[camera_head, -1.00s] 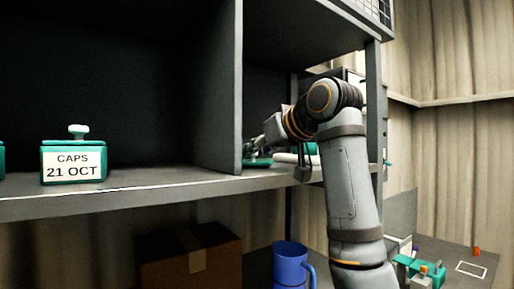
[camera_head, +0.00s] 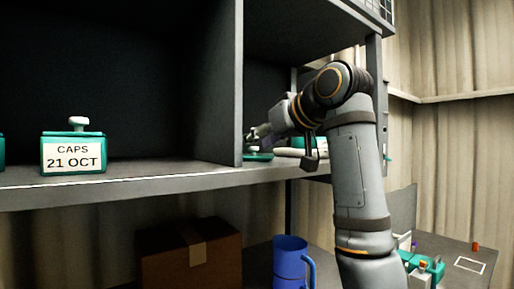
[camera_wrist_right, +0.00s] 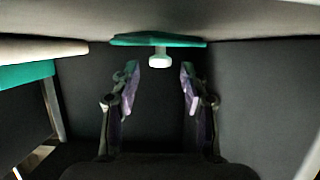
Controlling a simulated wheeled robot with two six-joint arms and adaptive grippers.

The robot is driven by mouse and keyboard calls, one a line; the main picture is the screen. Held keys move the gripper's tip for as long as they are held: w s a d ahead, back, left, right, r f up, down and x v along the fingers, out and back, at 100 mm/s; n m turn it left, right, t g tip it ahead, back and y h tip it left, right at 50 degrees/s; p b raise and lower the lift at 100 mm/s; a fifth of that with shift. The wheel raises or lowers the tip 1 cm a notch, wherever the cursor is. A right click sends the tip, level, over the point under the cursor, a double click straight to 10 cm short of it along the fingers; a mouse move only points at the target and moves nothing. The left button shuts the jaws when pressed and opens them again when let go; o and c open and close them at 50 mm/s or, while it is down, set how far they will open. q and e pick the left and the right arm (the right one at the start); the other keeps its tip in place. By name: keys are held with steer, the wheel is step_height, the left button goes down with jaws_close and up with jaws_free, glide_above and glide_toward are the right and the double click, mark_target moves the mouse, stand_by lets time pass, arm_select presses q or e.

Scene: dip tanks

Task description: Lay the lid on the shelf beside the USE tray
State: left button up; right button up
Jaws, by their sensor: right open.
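The teal lid (camera_head: 258,156) lies on the shelf (camera_head: 200,182), just right of the upright divider. In the right wrist view, which looks upside down, the lid (camera_wrist_right: 135,40) rests flat against the shelf surface with its white knob (camera_wrist_right: 160,60) standing out. My right gripper (camera_head: 256,133) is just above the lid; in the wrist view its two fingers (camera_wrist_right: 158,80) are open, with the knob ahead between them and clear of both. A pale, teal-sided item (camera_wrist_right: 30,72) lies beside the lid, partly hidden by my arm in the head view; no USE label is readable. My left gripper is out of view.
A teal box labelled CAPS 21 OCT (camera_head: 73,153) stands in the left bay. The divider (camera_head: 222,90) is close to my right gripper. A blue jug (camera_head: 290,258) and a cardboard box (camera_head: 190,255) are below. A side table (camera_head: 455,262) is at the right.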

steer(key=b+v, duration=0.3)
steer(key=v, duration=0.6)
steer(key=shift+s+d, duration=0.2)
steer(key=shift+d, duration=0.1)
steer(key=shift+s+d+r+b, duration=0.15)
steer(key=shift+s+r+b, duration=0.05)
steer(key=shift+s+b, duration=0.15)
